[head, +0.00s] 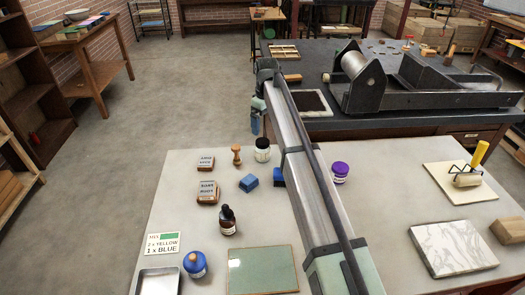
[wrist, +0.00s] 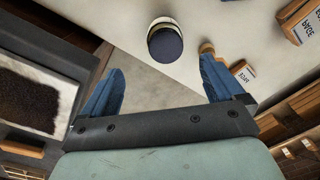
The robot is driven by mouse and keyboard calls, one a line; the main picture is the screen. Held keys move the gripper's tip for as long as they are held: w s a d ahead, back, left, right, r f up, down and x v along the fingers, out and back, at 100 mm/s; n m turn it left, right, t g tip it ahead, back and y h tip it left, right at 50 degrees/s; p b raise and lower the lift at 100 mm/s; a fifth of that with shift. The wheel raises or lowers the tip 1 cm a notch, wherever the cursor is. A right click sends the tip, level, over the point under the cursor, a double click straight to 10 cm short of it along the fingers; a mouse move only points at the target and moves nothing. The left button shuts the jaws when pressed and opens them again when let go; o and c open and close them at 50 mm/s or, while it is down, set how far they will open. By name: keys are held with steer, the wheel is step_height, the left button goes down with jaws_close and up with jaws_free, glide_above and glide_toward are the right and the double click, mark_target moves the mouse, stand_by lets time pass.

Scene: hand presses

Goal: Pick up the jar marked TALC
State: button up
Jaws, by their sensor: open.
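A white jar with a dark lid (head: 262,150) stands upright near the far edge of the pale table. It also shows in the wrist view (wrist: 165,42), ahead of the gap between my fingers; no TALC lettering is readable on it. My gripper (head: 257,114) is open, with its blue fingers apart and nothing between them (wrist: 162,84). It is beyond the table's far edge, apart from the jar. A jar with a purple lid (head: 340,172) stands right of my arm, and a jar with a blue lid (head: 195,265) stands at the near left; their labels are unreadable.
A wooden-handled stamp (head: 237,156) stands just left of the white jar. A dark bench with a press (head: 425,80) stands behind the table. The table centre-right is fairly clear.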

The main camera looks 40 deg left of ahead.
mark_target(262, 152)
steer(key=shift+s+a+f, duration=0.1)
steer(key=shift+s+a, duration=0.15)
steer(key=shift+s, duration=0.2)
step_height(262, 152, down, 14)
steer(key=shift+d+r, duration=0.15)
steer(key=shift+r, duration=0.05)
stand_by(0.3)
steer(key=shift+c, duration=0.4)
steer(key=c, duration=1.2)
